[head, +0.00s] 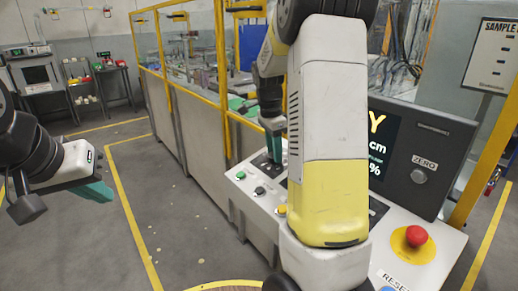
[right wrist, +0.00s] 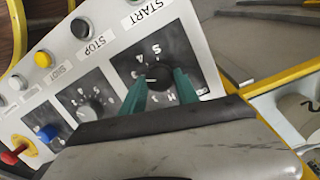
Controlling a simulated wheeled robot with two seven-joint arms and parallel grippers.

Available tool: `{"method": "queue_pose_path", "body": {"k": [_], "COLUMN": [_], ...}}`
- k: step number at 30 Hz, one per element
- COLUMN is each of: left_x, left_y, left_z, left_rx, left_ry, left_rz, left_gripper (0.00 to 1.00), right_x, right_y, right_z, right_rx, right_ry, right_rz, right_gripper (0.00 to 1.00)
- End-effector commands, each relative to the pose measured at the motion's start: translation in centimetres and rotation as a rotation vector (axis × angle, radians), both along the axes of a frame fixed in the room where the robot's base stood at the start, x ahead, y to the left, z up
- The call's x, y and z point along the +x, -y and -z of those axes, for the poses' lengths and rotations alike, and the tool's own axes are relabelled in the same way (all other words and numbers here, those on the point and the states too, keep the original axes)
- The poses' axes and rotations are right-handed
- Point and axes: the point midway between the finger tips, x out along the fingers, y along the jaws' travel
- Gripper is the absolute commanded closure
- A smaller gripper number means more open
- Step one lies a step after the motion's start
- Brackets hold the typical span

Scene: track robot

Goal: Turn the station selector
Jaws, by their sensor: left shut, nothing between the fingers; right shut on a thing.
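The station selector is a dark round knob (right wrist: 157,74) on a black plate with letters around it, on the white sloped panel (right wrist: 110,60). In the right wrist view the teal fingers of my right gripper (right wrist: 162,78) stand on both sides of this knob, shut on it. In the head view my right gripper (head: 273,140) reaches down to the panel's far left end, and its fingers hide most of the knob. My left gripper (head: 98,188) is shut and empty, held over the floor at the left, away from the panel.
Near the selector are a green button (head: 240,175), a black STOP button (right wrist: 81,28), a yellow button (right wrist: 42,60) and a second dial (right wrist: 90,108). A red mushroom button (head: 416,236) and a dark screen (head: 405,150) are at right. A yellow-framed fence (head: 190,110) stands behind.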

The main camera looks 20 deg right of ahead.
Motion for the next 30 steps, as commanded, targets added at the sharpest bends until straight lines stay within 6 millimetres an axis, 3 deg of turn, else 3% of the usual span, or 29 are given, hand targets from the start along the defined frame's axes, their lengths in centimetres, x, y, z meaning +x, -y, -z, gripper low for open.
{"method": "queue_pose_path", "body": {"k": [30], "left_x": [0.00], "left_y": [0.00], "left_z": [0.00], "left_rx": [0.000], "left_ry": [0.000], "left_rz": [0.000], "left_gripper": [1.00], "right_x": [0.36], "right_y": [-0.39], "right_z": [-0.01], "right_rx": [-0.083], "right_ry": [-0.234], "right_rz": [-0.935], "right_gripper": [1.00]}}
